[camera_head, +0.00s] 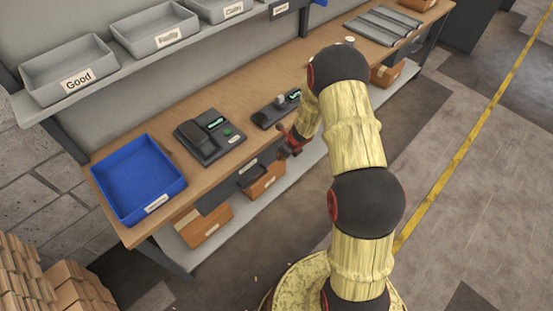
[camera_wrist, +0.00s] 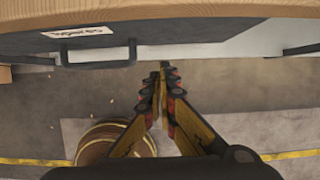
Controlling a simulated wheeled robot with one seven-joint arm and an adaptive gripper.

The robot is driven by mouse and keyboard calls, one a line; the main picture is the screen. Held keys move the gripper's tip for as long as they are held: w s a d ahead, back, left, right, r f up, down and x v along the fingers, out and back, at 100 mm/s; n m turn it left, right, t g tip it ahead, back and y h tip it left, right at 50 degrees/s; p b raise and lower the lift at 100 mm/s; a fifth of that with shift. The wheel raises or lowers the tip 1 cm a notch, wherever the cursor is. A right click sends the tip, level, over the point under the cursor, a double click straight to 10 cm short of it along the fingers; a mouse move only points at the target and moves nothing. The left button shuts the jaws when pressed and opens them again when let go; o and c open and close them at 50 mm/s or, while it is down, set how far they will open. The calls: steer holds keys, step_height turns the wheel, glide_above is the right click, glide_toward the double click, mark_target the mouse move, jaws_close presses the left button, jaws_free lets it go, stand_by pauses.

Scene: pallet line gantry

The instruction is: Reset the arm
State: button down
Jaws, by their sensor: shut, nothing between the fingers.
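My gripper (camera_head: 287,149) is at the front edge of the wooden workbench (camera_head: 150,222), in front of the small black device with a green part (camera_head: 276,108). In the wrist view my gripper (camera_wrist: 161,68) is shut, with its fingers together and nothing between them. The fingers point toward the bench front, where a labelled drawer with a dark handle (camera_wrist: 97,62) shows. My arm rises from the base and bends over toward the bench.
A blue tray (camera_head: 181,186) and a black device (camera_head: 231,138) stand on the bench. Grey bins (camera_head: 40,92) sit on the shelf above. Cardboard boxes (camera_head: 205,228) are on the lower shelf. A yellow line (camera_head: 450,142) crosses the open floor at right.

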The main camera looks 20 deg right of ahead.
steer(key=p+v, duration=0.1)
steer(key=v, duration=0.4)
steer(key=shift+s+r, duration=0.3)
